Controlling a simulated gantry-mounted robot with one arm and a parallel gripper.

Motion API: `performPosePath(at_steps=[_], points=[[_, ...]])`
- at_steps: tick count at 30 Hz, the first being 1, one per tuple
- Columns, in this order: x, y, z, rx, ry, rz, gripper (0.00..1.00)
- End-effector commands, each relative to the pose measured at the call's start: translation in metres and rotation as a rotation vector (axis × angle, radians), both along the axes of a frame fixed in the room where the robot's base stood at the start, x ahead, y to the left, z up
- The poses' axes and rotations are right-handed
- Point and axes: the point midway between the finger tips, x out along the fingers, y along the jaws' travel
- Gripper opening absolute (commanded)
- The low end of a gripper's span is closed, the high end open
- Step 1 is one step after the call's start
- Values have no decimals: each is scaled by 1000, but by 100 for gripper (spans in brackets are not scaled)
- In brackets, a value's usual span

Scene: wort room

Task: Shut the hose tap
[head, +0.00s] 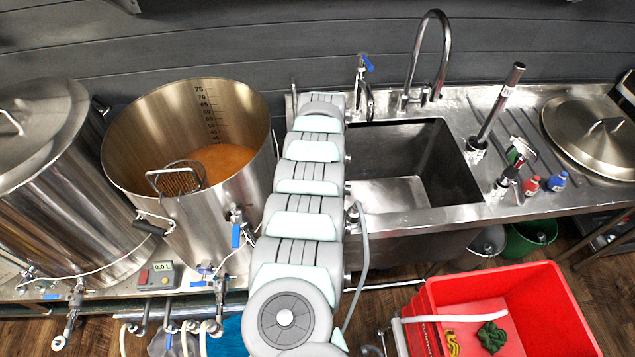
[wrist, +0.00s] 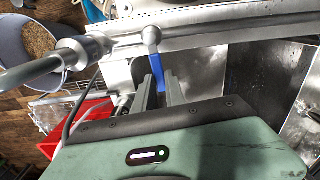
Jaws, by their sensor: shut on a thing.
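The hose tap (wrist: 93,46) is a metal tap at the sink's front rim. It shows in the wrist view at the upper left, with its blue lever (wrist: 156,68) running down from the stem. My gripper (wrist: 158,88) is shut on the lever, its two grey fingers on either side of it. In the head view a bit of the hose tap (head: 353,212) shows beside my arm, with a grey hose (head: 363,260) hanging from it. My arm hides the lever and gripper there.
The steel sink (head: 450,218) lies to the right of my arm. A red crate (head: 577,320) stands on the floor in front. A kettle (head: 245,150) of amber liquid stands left. Another blue-handled tap (head: 362,75) and a tall curved faucet (head: 440,50) rise behind the sink.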

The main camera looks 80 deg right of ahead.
Motion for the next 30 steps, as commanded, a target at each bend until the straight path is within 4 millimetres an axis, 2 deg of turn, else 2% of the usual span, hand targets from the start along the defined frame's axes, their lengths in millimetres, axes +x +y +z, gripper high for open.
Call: performPosePath(at_steps=[9,23,24,30], points=[[-2,5,0,1,0,-90,0],[-3,6,0,1,0,-102,0],[-3,6,0,1,0,-102,18],[-3,5,0,0,0,-100,34]])
